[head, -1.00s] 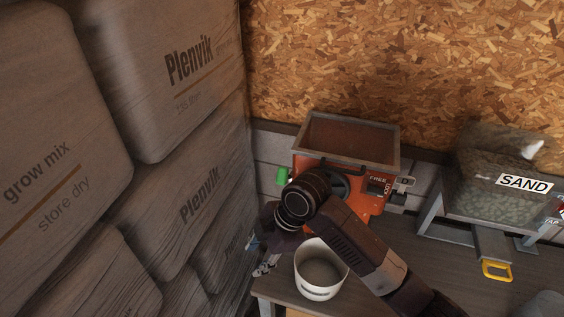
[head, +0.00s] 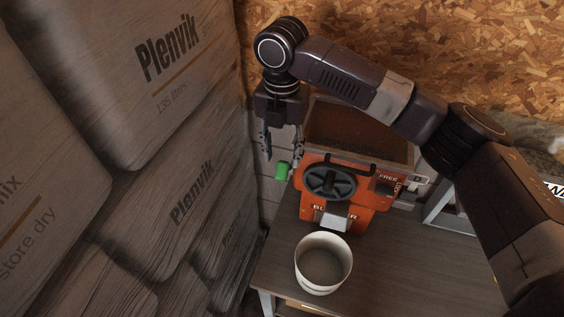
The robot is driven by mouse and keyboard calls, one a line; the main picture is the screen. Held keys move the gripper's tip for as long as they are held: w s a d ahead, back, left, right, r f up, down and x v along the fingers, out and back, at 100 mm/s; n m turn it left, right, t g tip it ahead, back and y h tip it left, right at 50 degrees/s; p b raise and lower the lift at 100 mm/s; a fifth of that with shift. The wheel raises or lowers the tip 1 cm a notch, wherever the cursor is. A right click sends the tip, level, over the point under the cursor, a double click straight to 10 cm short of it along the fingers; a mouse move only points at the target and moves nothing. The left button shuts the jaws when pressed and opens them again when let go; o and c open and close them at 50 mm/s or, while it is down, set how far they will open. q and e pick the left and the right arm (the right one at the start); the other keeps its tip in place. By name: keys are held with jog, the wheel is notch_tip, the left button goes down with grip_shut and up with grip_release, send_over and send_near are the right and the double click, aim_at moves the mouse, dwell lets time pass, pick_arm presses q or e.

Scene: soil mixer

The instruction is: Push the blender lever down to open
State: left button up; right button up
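The orange blender (head: 365,216) stands on the bench, with a dark round wheel on its front and an open soil-filled hopper on top. Its lever has a green grip (head: 282,171) that sticks out at the blender's left side. My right gripper (head: 282,160) points down just above the green grip, with its two fingers apart and nothing seen between them. I cannot tell whether a finger touches the grip. My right arm arches over the hopper from the right. My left gripper is not in view.
A white pot (head: 323,263) stands on the bench (head: 400,270) below the blender's spout. Stacked Plenvik bags (head: 180,190) rise close on the left. A chipboard wall (head: 400,40) is behind. The bench right of the pot is clear.

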aim_at(282, 166)
jog(key=shift+f+p, duration=0.7)
jog(key=shift+f, duration=2.05)
grip_shut()
